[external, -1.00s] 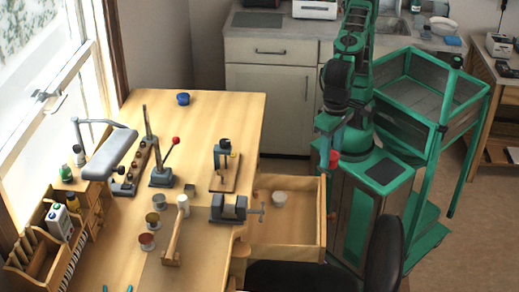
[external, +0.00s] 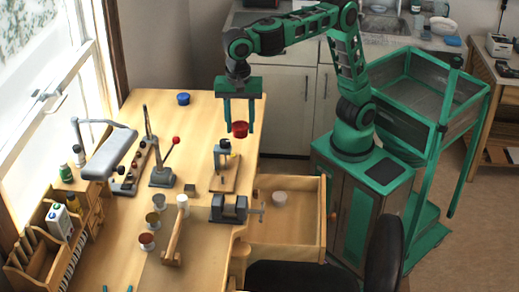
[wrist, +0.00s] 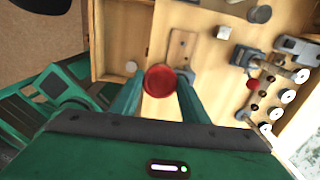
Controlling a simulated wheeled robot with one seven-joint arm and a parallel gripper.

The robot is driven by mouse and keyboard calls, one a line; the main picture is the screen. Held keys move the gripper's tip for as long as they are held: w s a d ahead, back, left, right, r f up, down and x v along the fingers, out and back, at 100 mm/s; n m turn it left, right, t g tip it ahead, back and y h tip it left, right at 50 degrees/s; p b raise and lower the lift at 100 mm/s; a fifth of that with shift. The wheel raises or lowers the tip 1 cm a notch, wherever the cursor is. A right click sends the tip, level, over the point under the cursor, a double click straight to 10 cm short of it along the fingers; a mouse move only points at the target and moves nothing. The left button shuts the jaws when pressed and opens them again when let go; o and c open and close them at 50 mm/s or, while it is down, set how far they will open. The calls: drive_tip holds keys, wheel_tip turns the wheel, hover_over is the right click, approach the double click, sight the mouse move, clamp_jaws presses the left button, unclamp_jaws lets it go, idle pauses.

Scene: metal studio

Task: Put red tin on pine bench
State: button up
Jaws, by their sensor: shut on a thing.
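The red tin (external: 240,129) is held between the two fingers of my gripper (external: 239,122), in the air over the right side of the pine bench (external: 212,115). In the wrist view the tin (wrist: 159,81) shows from above, between the fingertips of my gripper (wrist: 158,90). My gripper is shut on it. In the external view the tin is above and slightly right of a small dark device on a wooden base (external: 224,165). The tin looks upright and clear of the bench top.
A lever press (external: 163,175), a lamp (external: 108,155), a vise (external: 229,207), several tins and a wooden mallet (external: 173,240) occupy the bench. The back bench area is fairly clear.

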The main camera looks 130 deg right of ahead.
drive_tip(key=w+d+m, duration=0.2)
drive_tip(key=d+m, duration=0.5)
drive_tip(key=d, duration=1.1)
drive_tip(key=d+f, duration=0.3)
drive_tip(key=f, duration=0.1)
drive_tip(key=w+d+f, duration=0.1)
drive_tip(key=d+f, duration=0.7)
drive_tip(key=shift+w+d+f, duration=0.15)
drive_tip(key=shift+d+f, duration=0.1)
drive_tip(key=shift+f, duration=2)
drive_tip(key=o, duration=1.1)
drive_tip(key=shift+f, duration=0.1)
drive_tip(key=shift+c, duration=0.2)
